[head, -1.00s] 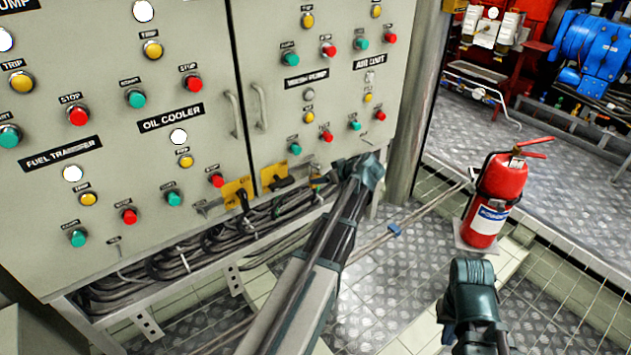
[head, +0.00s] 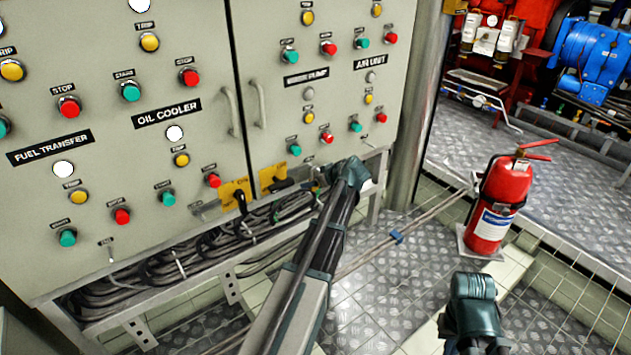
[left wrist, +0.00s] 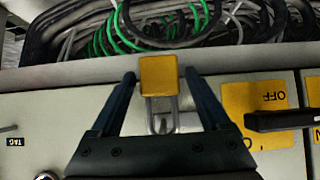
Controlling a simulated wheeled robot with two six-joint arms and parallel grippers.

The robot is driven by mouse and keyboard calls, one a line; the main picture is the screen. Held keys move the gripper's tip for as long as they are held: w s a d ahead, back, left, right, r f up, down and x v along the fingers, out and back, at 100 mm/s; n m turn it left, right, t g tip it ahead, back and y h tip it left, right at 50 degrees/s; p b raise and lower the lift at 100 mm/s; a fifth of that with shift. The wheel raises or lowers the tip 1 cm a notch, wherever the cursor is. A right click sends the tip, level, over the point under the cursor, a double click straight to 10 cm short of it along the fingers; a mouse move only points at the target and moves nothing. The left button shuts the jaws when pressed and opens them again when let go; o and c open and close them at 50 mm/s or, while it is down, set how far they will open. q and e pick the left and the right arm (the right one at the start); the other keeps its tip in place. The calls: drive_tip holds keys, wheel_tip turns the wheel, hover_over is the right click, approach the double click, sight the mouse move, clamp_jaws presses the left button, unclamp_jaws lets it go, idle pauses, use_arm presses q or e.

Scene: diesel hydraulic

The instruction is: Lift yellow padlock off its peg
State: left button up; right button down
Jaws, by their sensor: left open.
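A yellow padlock (left wrist: 159,75) shows in the left wrist view with its metal shackle (left wrist: 161,117) lying over the pale panel face. That view looks upside down. My left gripper (left wrist: 162,82) is open, one dark finger on each side of the padlock body, with a small gap showing on both sides. The peg cannot be made out. In the head view my left arm's wrist is near the lower edge of the cabinet, and its fingers and the padlock cannot be made out. My right arm shows at lower right, but its gripper is out of view.
Yellow plates with black switch handles (head: 240,199) sit beside my left gripper; one handle (left wrist: 283,121) shows close by. Cables (head: 190,255) hang below the cabinet (head: 90,110). A red fire extinguisher (head: 500,195) stands on the floor at right.

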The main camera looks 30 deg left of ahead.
use_arm(q)
drive_tip(key=c, duration=1.2)
drive_tip(key=shift+o, duration=0.2)
drive_tip(key=shift+r, duration=0.15)
drive_tip(key=shift+r+p, duration=0.7)
drive_tip(key=shift+p, duration=0.15)
drive_tip(key=shift+r, duration=0.2)
drive_tip(key=shift+d, duration=0.1)
drive_tip(key=s+d, duration=0.2)
drive_tip(key=d, duration=0.4)
drive_tip(key=shift+s+d, duration=0.15)
drive_tip(key=shift+s, duration=0.2)
drive_tip(key=shift+d, duration=0.1)
